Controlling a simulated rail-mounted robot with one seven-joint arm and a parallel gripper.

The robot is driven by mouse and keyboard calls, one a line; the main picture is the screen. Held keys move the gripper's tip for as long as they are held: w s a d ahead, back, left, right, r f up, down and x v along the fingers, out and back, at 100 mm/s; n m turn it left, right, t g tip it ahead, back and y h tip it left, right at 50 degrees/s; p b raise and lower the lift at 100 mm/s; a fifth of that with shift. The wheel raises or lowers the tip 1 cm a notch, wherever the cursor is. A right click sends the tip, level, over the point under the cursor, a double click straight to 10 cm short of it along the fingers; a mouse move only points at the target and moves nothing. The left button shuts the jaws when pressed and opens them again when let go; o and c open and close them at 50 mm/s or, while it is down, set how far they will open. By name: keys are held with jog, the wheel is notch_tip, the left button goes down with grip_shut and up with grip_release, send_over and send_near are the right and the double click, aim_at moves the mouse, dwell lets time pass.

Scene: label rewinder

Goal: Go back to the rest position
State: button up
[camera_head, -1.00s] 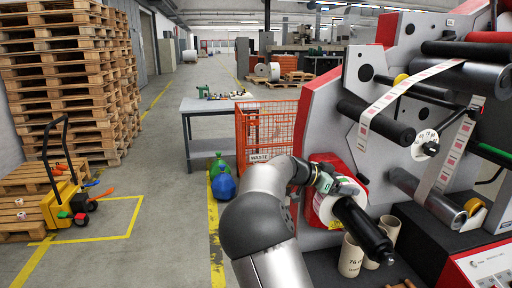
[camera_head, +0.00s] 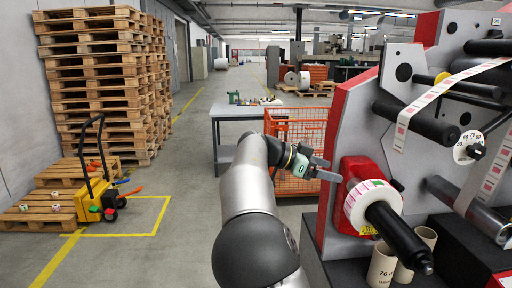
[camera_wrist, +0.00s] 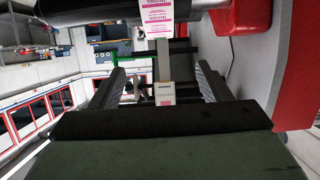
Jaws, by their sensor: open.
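My gripper (camera_head: 322,170) is at the end of my raised arm, left of the label rewinder (camera_head: 352,130). In the wrist view my gripper (camera_wrist: 160,90) shows its two fingers apart, with nothing held between them. A label roll (camera_head: 372,206) sits around the black spindle (camera_head: 400,238) in front of the red housing (camera_head: 358,178). The fingertips are close to the red housing in the head view; whether they touch it cannot be told. The wrist view shows a hanging label strip (camera_wrist: 157,35) beyond the fingers.
Cardboard cores (camera_head: 382,266) stand below the spindle. An orange wire bin (camera_head: 300,130) and a grey table (camera_head: 245,112) are behind my arm. Stacked pallets (camera_head: 100,80) and a yellow pallet jack (camera_head: 90,200) are at the left. The floor between (camera_head: 185,220) is clear.

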jog(key=s+d+f+n+g+y, duration=0.1)
jog(key=s+d+f+n+y, duration=0.25)
jog(key=s+f, duration=0.25)
jog(key=s+d+f+n+g+y, duration=0.1)
jog(key=s+d+f+n+y, duration=0.25)
jog(key=s+f, duration=0.3)
jog(key=s+a+f+n+y, duration=0.2)
jog(key=s+a+f+n, duration=0.1)
jog(key=s, duration=0.5)
jog(key=s+a+f+n+t+y, duration=0.1)
jog(key=s+a+f+n+y, duration=0.1)
jog(key=s, duration=0.6)
jog(key=s+a+f+n+y, duration=0.3)
jog(key=s+a+f+n, duration=0.1)
jog(key=s, duration=0.4)
jog(key=shift+s+a+f+n, duration=0.15)
jog(key=shift+a+f+n, duration=0.3)
jog(key=shift+a, duration=0.35)
jog(key=shift+r, duration=0.1)
